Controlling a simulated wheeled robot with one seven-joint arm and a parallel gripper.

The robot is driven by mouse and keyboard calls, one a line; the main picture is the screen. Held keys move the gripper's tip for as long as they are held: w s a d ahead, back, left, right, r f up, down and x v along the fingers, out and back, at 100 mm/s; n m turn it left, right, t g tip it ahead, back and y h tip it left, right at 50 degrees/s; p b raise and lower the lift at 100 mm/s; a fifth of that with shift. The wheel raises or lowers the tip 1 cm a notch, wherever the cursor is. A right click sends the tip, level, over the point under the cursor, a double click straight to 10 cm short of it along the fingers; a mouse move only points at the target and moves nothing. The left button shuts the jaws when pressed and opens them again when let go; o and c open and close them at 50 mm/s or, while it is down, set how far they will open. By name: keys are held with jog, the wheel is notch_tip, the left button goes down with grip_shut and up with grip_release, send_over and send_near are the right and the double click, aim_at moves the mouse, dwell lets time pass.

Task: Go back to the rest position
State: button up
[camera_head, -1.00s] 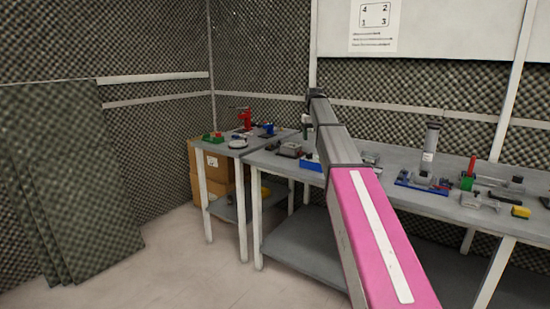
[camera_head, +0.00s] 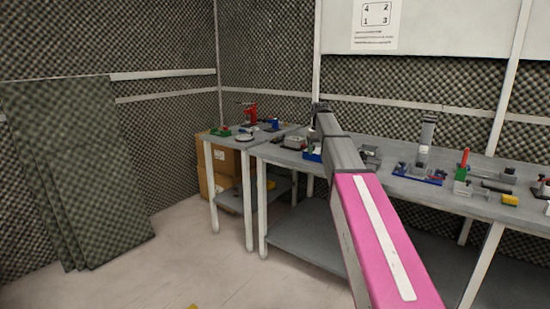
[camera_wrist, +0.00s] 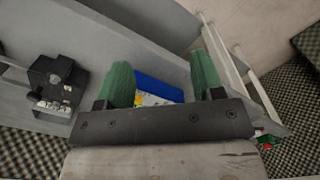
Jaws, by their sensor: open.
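In the wrist view, my gripper (camera_wrist: 163,85) shows two green fingers spread apart with nothing between them. It is above the grey workbench (camera_wrist: 145,45). A blue tray (camera_wrist: 155,88) with small white and yellow items lies below, seen between the fingers. In the head view, my pink and grey arm reaches forward over the long workbench (camera_head: 300,245). The gripper's fingers cannot be made out there. The blue tray (camera_head: 312,156) shows just left of the arm.
A black device (camera_wrist: 58,82) stands on the bench left of the fingers. A smaller table (camera_head: 222,150) with a red tool (camera_head: 251,112) stands at the left. Cardboard boxes (camera_head: 212,180) sit behind it. Several fixtures line the bench right of my arm.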

jog(key=s+f, duration=0.7)
jog(key=f, duration=0.4)
jog(key=s+f, duration=0.8)
jog(key=f, duration=0.2)
jog(key=s+f+m, duration=0.1)
jog(key=s+f, duration=1.3)
jog(key=s, duration=0.5)
jog(key=shift+s+f+m, duration=0.3)
jog(key=shift+f, duration=0.1)
